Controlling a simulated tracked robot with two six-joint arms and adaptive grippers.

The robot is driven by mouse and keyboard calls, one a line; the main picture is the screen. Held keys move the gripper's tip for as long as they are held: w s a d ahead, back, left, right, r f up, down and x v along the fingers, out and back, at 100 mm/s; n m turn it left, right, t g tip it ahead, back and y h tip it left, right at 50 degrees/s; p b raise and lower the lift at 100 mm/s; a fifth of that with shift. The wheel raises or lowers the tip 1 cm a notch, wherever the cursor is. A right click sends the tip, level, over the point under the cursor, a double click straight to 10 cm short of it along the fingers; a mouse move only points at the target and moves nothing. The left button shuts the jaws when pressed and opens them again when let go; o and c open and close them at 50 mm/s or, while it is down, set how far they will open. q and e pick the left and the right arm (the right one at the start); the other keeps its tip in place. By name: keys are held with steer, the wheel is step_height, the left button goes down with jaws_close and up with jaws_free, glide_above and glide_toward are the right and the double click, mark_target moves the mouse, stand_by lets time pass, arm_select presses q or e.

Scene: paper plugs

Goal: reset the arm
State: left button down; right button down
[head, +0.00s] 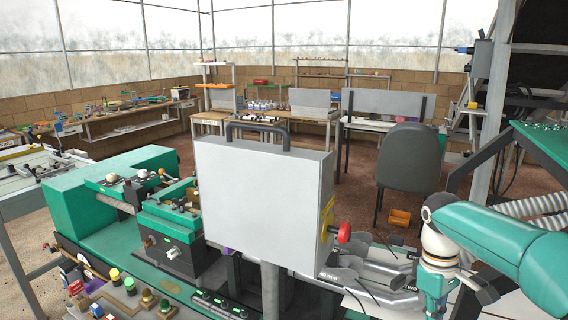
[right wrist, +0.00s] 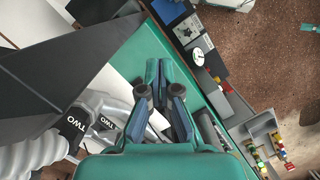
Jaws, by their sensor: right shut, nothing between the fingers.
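My right arm (head: 490,240) comes in from the right in the head view, teal with a white joint, bent downward at the lower right. My right gripper (right wrist: 158,68) shows in the right wrist view with its fingertips close together and nothing between them. It is over a green surface with a white area beside it. In the head view the gripper's tips are hard to make out. My left gripper is not in view.
A grey box with a dark handle (head: 258,190) and red knob (head: 344,232) blocks the middle. A green lathe-like machine (head: 95,205) stands left. Silver ducts marked TWO (right wrist: 105,105) lie close beside the right gripper.

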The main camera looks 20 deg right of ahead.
steer(key=w+a+f+t+y, duration=0.1)
steer(key=w+a+f, duration=0.1)
steer(key=a+f, duration=0.8)
steer(key=w+a+f+y, duration=0.2)
steer(key=a+f, duration=0.5)
steer(key=f, duration=0.7)
steer(key=s+a+f+m+t+y, duration=0.1)
steer(key=s+a+f+m, duration=0.3)
steer(key=s+a+f, duration=0.8)
steer(key=shift+s+a+f+t, duration=0.35)
steer(key=shift+s+a, duration=0.2)
steer(key=shift+a, duration=0.2)
steer(key=shift+d, duration=0.1)
